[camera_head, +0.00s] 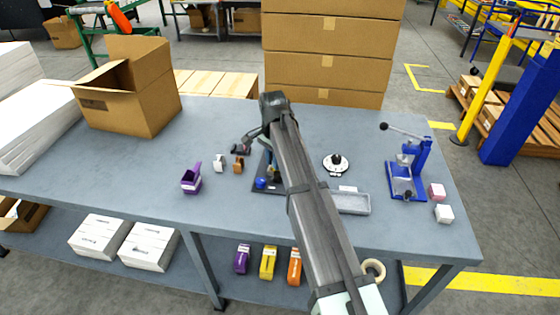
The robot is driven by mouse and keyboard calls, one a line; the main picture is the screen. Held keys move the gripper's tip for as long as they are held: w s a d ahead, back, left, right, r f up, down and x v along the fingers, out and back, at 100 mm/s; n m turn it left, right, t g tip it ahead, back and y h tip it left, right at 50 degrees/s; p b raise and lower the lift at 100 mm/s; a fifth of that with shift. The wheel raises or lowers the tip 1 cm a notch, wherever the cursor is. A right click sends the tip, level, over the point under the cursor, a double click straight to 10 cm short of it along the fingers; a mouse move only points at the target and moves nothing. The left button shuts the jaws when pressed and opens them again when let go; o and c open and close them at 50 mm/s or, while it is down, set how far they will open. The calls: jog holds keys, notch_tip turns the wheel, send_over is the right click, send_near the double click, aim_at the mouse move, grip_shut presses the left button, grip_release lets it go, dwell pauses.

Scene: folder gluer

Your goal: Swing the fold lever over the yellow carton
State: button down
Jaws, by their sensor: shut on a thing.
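My arm reaches in from the lower right and crosses in front of a small dark-based fixture (264,187) with a blue part on it. My gripper (242,148) shows only as a small dark shape left of the arm's far end. It appears shut on the fold lever, but the lever and the contact are too small and covered to make out. I cannot tell the lever's angle. No yellow carton shows clearly at the fixture, since my arm hides its right side. A yellow packet (268,262) stands on the lower shelf.
On the bench, a purple holder (191,179) and small white (220,163) and brown (238,165) pieces lie left of the fixture. A round dial (336,164), a grey tray (351,202) and a blue press (408,170) stand right. An open cardboard box (130,100) is at back left.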

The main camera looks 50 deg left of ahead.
jog(key=shift+s+a+m, duration=0.25)
jog(key=shift+a+m, duration=0.15)
jog(key=shift+a, duration=0.15)
jog(key=shift+s+a+m, duration=0.2)
jog(key=shift+a+m, duration=0.2)
jog(key=shift+a, duration=0.1)
jog(key=c, duration=1)
grip_release()
jog(key=shift+r, duration=6.9)
